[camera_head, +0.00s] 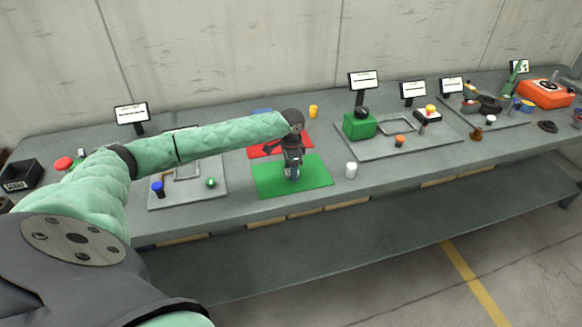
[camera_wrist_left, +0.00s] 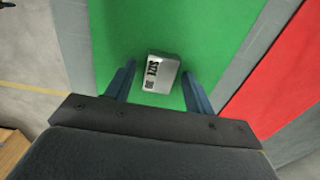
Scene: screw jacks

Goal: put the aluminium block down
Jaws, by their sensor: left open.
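The aluminium block (camera_wrist_left: 160,74) is a small silver-grey block with dark lettering on its face. In the left wrist view it is over the green mat (camera_wrist_left: 115,25), between and slightly beyond my open fingertips, with green showing on both sides of it. My left gripper (camera_wrist_left: 157,82) is open and does not appear to grip it. In the head view my left gripper (camera_head: 292,174) points down over the green mat (camera_head: 312,184) and mostly hides the block. Whether the block's underside touches the mat is hard to see. My right gripper is out of view.
A red mat (camera_head: 262,152) lies behind the green one. A white cylinder (camera_head: 351,170) stands just right of the green mat. A grey tray (camera_head: 212,192) with small parts is at left. A green box (camera_head: 359,126) stands farther right. The bench's front edge is close.

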